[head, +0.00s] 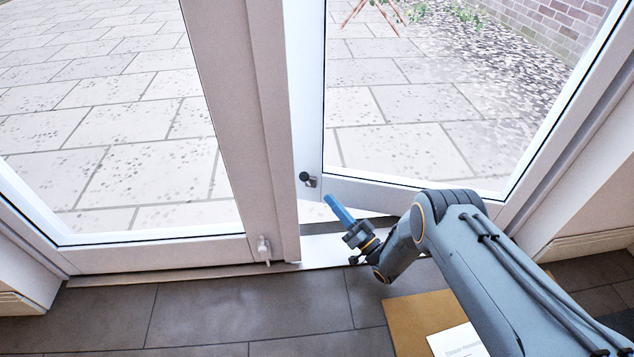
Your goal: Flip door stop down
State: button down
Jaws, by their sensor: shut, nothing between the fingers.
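The door stop (306,179) is a small dark round foot on a metal bracket. It sits at the lower left corner of the right white-framed glass door (365,191). The foot points up and to the left of its bracket, so it appears raised off the floor. My gripper (331,201) has blue fingers, shut and empty. The fingertips point up and left, just below and right of the door stop in the picture. They look apart from it, but depth is hard to judge.
The right door stands ajar outward over a pale threshold (320,250). The left glass door (150,247) has a white bolt (264,249) at its lower right corner. A brown mat (408,318) with a white paper (457,341) lies on the dark tiles, partly behind my arm.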

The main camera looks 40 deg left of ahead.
jog(key=w+a+r+m+g+b, duration=0.2)
jog(key=w+a+m+g+b, duration=0.1)
jog(key=a, duration=0.6)
jog(key=shift+a+r+h+b, duration=0.25)
jog(key=shift+h+b, duration=0.15)
jog(key=shift+b, duration=0.15)
jog(key=shift+s+d+f, duration=0.2)
jog(key=shift+s+f, duration=0.05)
jog(key=shift+s, duration=0.15)
dwell(0.6)
jog(key=s+d+f+b, duration=0.1)
jog(key=s+f+b, duration=0.2)
jog(key=f, duration=0.4)
jog(key=shift+d+b, duration=0.25)
jog(key=shift+b, duration=0.3)
jog(key=shift+d, duration=0.1)
dwell(0.5)
